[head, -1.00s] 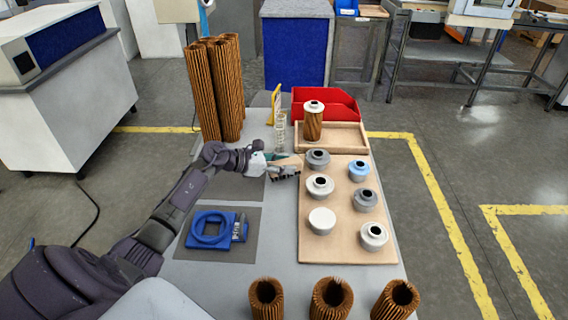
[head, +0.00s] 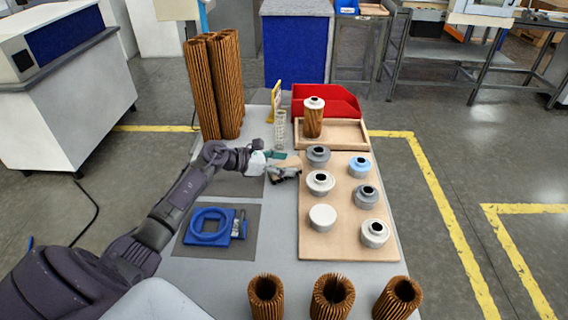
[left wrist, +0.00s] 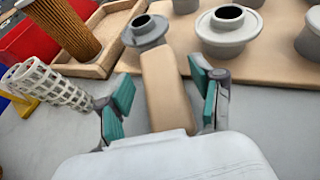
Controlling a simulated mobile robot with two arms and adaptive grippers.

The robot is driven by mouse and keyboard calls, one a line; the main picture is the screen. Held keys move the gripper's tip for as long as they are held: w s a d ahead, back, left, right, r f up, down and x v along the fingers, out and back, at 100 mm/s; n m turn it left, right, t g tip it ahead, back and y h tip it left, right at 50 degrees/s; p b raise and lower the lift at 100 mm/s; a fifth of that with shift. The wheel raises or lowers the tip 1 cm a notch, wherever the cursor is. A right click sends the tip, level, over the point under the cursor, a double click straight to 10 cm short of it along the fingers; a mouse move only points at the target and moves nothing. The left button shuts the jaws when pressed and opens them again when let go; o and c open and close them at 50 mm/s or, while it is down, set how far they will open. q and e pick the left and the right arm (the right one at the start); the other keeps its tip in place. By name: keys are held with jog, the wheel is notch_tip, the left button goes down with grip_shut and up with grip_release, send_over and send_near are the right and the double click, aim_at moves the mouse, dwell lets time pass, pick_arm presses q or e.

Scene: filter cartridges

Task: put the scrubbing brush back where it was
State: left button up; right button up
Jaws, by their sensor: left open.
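The scrubbing brush (head: 287,165) is a tan wooden block with dark bristles below it, at the middle of the table by the left edge of the tan board. In the left wrist view the brush back (left wrist: 168,95) lies between the two teal fingers, its far end close to the board edge. My left gripper (head: 272,157) is open around the brush. In the left wrist view the gripper (left wrist: 163,103) shows a clear gap to the brush on the left and a smaller one on the right. The bristles are hidden there. My right gripper is not in view.
The tan board (head: 338,238) holds several grey, white and blue caps. A white mesh cylinder (head: 280,130) stands just beyond the gripper, near a wooden tray (head: 350,133) and red bin (head: 330,97). A blue fixture (head: 238,226) lies on a dark mat (head: 190,250). Pleated filters stand at the front.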

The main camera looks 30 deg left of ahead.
pick_arm(q)
jog(key=shift+r, duration=0.1)
jog(key=shift+r+p, duration=0.25)
jog(key=shift+p, duration=0.15)
jog(key=shift+r+p, duration=0.55)
jog(key=shift+p, duration=0.05)
jog(key=shift+s+a+f+b, duration=0.2)
jog(key=shift+s+a+b, duration=0.25)
jog(key=shift+s, duration=0.05)
jog(key=b+v, duration=0.1)
jog(key=v, duration=0.9)
jog(key=shift+s+r+b, duration=0.25)
jog(key=shift+r+b, duration=0.1)
jog(key=shift+r, duration=0.05)
